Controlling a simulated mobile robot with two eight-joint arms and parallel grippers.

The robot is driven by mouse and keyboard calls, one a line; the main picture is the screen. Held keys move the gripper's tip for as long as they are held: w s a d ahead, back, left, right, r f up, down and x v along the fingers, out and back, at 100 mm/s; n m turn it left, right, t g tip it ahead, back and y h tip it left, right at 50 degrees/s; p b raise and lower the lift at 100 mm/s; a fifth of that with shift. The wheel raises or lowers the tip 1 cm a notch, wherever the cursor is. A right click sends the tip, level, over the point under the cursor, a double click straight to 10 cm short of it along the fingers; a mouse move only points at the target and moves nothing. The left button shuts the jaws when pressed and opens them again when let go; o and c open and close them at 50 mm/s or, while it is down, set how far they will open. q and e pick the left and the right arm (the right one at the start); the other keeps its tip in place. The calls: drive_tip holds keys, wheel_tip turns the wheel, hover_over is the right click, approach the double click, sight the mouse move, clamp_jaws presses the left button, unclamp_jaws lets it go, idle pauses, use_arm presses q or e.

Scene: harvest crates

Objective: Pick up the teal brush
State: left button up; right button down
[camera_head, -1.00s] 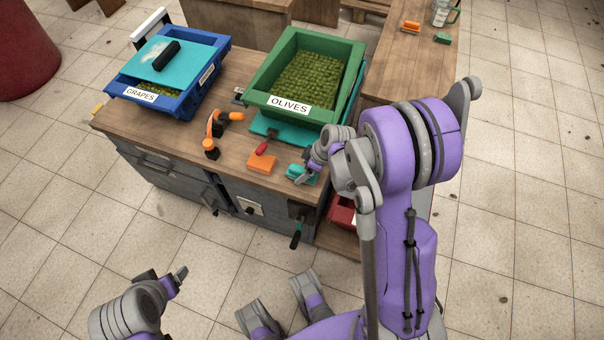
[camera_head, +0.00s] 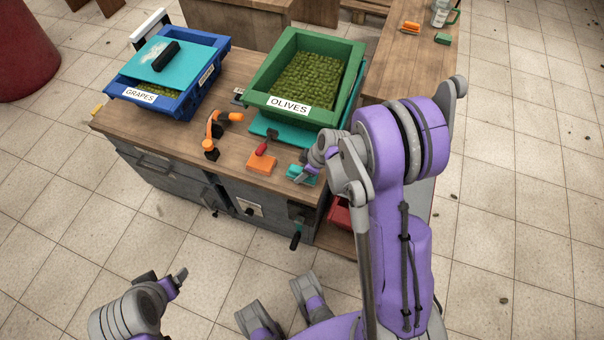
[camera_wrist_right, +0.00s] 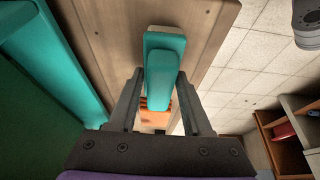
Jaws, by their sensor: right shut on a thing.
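The teal brush (camera_head: 296,174) lies near the front right corner of the wooden worktop (camera_head: 133,122), beside an orange block. In the right wrist view the teal brush (camera_wrist_right: 163,52) has a pale underside and its handle lies between my two fingers. My right gripper (camera_wrist_right: 160,88) is shut on the handle. In the head view my right gripper (camera_head: 304,173) is small and partly hides the brush. My left gripper (camera_head: 168,281) is low at the left, away from the worktop; its jaw gap is unclear.
A green olives crate (camera_head: 340,113) stands on a teal lid (camera_head: 262,126) behind the brush. A blue grapes crate (camera_head: 180,104) stands at the left. An orange block (camera_head: 261,164), a red-handled tool (camera_head: 262,149) and an orange-black tool (camera_head: 213,132) lie nearby. Floor is clear in front.

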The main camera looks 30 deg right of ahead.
drive_tip(key=shift+r, duration=0.1)
wheel_tip(320, 180, up, 10)
drive_tip(key=shift+f+p, duration=0.1)
drive_tip(key=shift+p, duration=0.85)
